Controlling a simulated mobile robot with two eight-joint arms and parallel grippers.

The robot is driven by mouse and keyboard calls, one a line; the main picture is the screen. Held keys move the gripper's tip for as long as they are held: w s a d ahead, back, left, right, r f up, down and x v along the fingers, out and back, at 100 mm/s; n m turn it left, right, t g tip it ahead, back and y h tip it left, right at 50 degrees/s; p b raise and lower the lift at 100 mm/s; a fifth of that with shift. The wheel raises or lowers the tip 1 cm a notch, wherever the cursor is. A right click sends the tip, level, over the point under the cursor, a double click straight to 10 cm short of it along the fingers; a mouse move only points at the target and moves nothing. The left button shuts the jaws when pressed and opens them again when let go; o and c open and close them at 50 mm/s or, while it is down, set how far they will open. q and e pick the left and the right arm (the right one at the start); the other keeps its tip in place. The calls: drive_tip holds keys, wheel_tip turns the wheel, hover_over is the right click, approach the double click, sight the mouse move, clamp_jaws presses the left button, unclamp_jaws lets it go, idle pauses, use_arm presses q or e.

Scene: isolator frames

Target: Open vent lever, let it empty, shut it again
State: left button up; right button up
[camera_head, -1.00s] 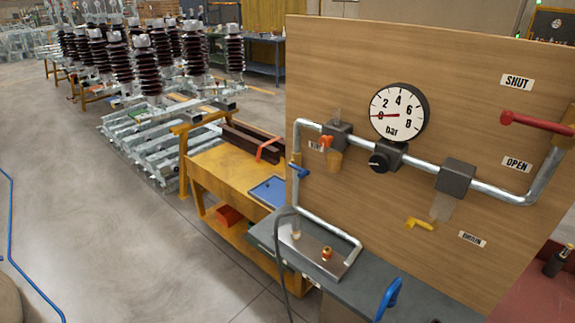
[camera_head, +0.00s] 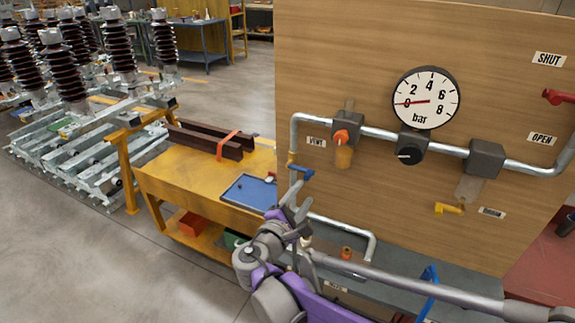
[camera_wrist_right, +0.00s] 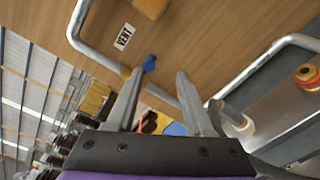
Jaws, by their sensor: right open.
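The vent lever (camera_head: 300,170) is a small blue handle on the pipe's left down-leg, below the VENT label (camera_head: 316,142). It lies roughly sideways, pointing right in the head view. It also shows in the right wrist view (camera_wrist_right: 149,64), just beyond my fingertips. My right gripper (camera_head: 294,201) is below the lever in the head view. In the right wrist view its fingers (camera_wrist_right: 157,84) are apart with nothing between them, so it is open. The round gauge (camera_head: 427,97) has its red needle at about 0 bar. My left gripper is out of view.
A red lever (camera_head: 558,97) is at the right between SHUT and OPEN labels. A yellow handle (camera_head: 450,208) hangs lower on the board. An orange valve (camera_head: 342,137) sits above the lever's right. A yellow cart (camera_head: 175,178) with a blue tray (camera_head: 250,191) stands left.

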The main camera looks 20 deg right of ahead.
sight(310, 173)
drive_tip(key=x, duration=0.7)
drive_tip(key=w+r+p+x, duration=0.1)
drive_tip(key=x, duration=0.2)
drive_tip(key=shift+w+a+r, duration=0.1)
drive_tip(key=shift+w, duration=0.15)
clamp_jaws()
idle(1.2)
